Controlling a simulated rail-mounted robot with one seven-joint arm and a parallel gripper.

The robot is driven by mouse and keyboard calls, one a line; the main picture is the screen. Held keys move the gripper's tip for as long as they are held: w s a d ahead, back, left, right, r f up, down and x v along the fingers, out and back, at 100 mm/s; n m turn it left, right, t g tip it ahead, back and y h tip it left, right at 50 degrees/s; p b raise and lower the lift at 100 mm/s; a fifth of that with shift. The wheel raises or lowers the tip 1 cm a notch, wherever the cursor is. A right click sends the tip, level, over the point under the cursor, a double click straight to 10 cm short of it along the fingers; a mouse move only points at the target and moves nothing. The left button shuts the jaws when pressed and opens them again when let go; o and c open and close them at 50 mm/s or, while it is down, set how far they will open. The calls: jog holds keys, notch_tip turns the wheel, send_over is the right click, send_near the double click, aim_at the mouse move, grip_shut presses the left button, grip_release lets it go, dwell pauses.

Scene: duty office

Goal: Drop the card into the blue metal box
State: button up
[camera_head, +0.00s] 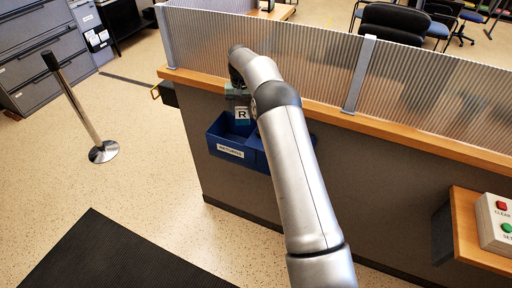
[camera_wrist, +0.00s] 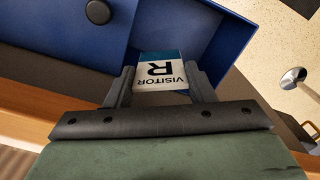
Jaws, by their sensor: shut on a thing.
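The card (camera_head: 242,114) is white with a blue band and a large "R"; in the wrist view the card (camera_wrist: 160,72) also reads "VISITOR". My gripper (camera_head: 239,97) is shut on it, with one dark finger on each side in the wrist view (camera_wrist: 160,88). The blue metal box (camera_head: 226,150) hangs on the front of the counter, with a white label on its face. The card is over the box's open left compartment; I cannot tell whether its lower end is inside. In the wrist view the box (camera_wrist: 228,45) lies beyond the card. My arm hides the box's right part.
A wooden counter ledge (camera_head: 400,123) with a ribbed translucent screen (camera_head: 290,55) runs behind the box. A round black knob (camera_wrist: 98,11) sits on a blue panel beside the compartment. A metal post (camera_head: 80,105) stands left. A button box (camera_head: 497,222) sits at right.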

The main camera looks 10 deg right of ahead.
jog(key=o, duration=1)
notch_tip(320, 180, up, 12)
jog(key=shift+b, duration=0.4)
